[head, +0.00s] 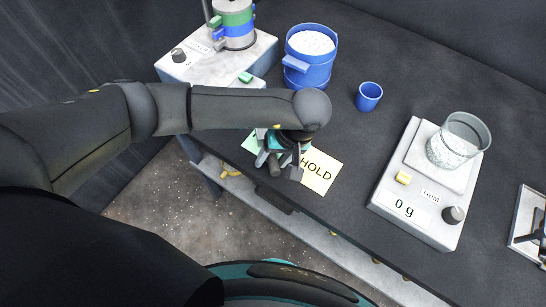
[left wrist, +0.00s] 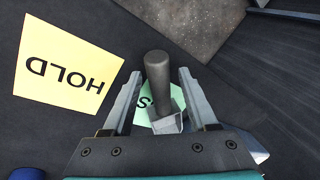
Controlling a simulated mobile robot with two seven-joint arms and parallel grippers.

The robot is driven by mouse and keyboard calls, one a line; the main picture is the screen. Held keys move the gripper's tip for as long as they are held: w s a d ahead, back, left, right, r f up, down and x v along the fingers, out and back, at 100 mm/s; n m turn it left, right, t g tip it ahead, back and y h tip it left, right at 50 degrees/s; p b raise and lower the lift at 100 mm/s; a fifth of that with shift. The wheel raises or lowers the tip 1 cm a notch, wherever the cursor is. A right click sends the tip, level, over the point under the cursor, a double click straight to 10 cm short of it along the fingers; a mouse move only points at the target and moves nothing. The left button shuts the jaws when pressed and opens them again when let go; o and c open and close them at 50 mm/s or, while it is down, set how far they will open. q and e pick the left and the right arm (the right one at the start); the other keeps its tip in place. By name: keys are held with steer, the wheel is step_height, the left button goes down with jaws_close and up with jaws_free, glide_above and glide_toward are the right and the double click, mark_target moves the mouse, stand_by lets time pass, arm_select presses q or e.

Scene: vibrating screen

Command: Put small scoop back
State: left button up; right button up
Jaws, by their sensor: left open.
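The small scoop (left wrist: 160,92) shows in the left wrist view with a dark round handle and a grey metal head. It is between the two fingers of my left gripper (left wrist: 158,98), with gaps on both sides. A green card (left wrist: 146,97) with a partly hidden letter lies below it; I cannot tell whether the scoop touches the card. In the head view my left gripper (head: 278,167) is open over the table's front edge, beside the yellow HOLD card (head: 320,171). The scoop's handle (head: 274,166) shows between the fingers. My right gripper is not in view.
A blue bucket (head: 310,73) of white grains and a small blue cup (head: 369,96) stand behind. A scale (head: 417,217) reading 0 g bears a glass beaker (head: 458,141) at right. The screen machine (head: 205,62) is at back left. Dark table between is clear.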

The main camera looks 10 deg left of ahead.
arm_select(q)
steer(key=v, duration=1.2)
steer(key=shift+r, duration=0.2)
